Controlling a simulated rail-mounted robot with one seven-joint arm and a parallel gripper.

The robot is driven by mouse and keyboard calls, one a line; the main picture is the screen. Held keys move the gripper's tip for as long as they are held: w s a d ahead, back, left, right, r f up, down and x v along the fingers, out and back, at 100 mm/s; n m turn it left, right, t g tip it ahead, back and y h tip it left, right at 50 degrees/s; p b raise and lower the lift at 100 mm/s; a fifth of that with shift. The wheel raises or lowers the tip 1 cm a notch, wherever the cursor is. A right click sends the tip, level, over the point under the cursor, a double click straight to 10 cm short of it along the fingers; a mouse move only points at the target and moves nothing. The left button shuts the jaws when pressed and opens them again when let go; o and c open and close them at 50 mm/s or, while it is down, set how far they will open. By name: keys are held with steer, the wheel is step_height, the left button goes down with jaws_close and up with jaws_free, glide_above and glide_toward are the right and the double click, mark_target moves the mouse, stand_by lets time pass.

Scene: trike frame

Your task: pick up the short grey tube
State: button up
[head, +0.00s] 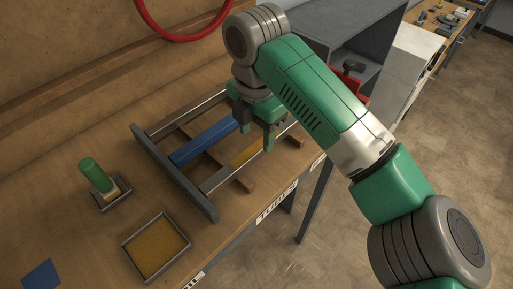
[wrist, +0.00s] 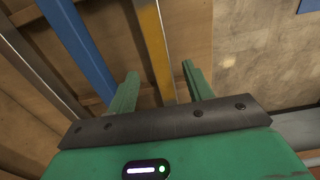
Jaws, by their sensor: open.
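A short grey length of tube (head: 215,181) lies on the rack (head: 178,177), just inside its near end bar. A yellow length (head: 247,156) continues in line with it; I cannot tell whether they are one piece. My gripper (head: 256,134) hangs above this row, open and empty, with its fingers pointing down. In the wrist view, the yellow length (wrist: 151,35) runs towards the space between the open fingers (wrist: 158,82). The gripper body hides what is lower.
A blue tube (head: 203,143) and a long silver tube (head: 188,115) lie parallel on the rack. A green cylinder (head: 94,174) stands in a small holder at left. A square tray (head: 157,248) sits at the front. A grey cabinet (head: 335,45) stands behind the arm.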

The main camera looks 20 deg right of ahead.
mark_target(256, 147)
step_height(256, 147, down, 4)
steer(key=shift+s+r, duration=0.1)
steer(key=shift+r, duration=0.1)
jaws_close()
step_height(256, 147, up, 10)
stand_by(0.4)
